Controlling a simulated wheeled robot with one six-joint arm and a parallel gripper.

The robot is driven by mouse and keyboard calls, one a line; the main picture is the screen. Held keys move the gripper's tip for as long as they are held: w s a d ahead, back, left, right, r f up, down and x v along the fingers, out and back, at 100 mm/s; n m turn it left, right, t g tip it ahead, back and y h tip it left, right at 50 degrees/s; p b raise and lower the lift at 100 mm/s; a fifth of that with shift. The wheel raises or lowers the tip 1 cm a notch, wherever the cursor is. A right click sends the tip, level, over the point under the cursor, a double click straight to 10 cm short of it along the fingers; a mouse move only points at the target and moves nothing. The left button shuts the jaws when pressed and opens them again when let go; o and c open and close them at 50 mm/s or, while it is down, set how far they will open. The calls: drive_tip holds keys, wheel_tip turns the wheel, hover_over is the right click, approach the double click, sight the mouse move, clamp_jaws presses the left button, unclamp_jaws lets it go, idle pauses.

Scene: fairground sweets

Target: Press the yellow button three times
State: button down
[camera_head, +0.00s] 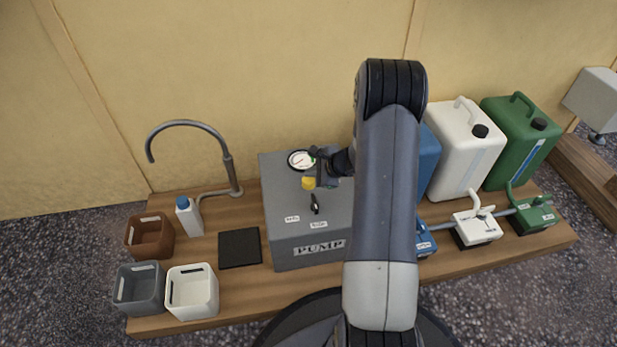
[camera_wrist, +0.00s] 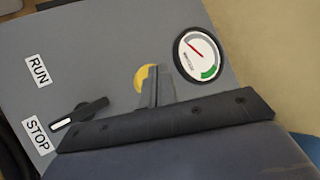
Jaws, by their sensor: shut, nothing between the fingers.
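The yellow button (camera_head: 308,183) is on top of the grey pump box (camera_head: 285,228). In the wrist view the yellow button (camera_wrist: 141,76) is partly hidden behind my gripper's fingers. My gripper (camera_head: 316,168) is shut and empty, with its fingertips at or just above the button. I cannot tell whether they touch it. A round gauge (camera_wrist: 203,55) sits beside the button, its needle in the upper left part of the dial and a green band at the lower right. A black switch lever (camera_wrist: 82,118) lies near the RUN and STOP labels, its white-marked end towards STOP.
A curved tap (camera_head: 228,165), a white bottle with a blue cap (camera_head: 189,216), a black mat (camera_head: 240,248) and small bins (camera_head: 193,292) stand left of the pump. Right of it are blue, white (camera_head: 463,150) and green (camera_head: 520,140) canisters with small valve blocks in front.

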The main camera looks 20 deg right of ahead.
sight(311, 181)
drive_tip(key=shift+r, duration=0.15)
drive_tip(key=shift+r+p, duration=1.7)
drive_tip(key=shift+r, duration=0.9)
drive_tip(key=shift+f, duration=0.1)
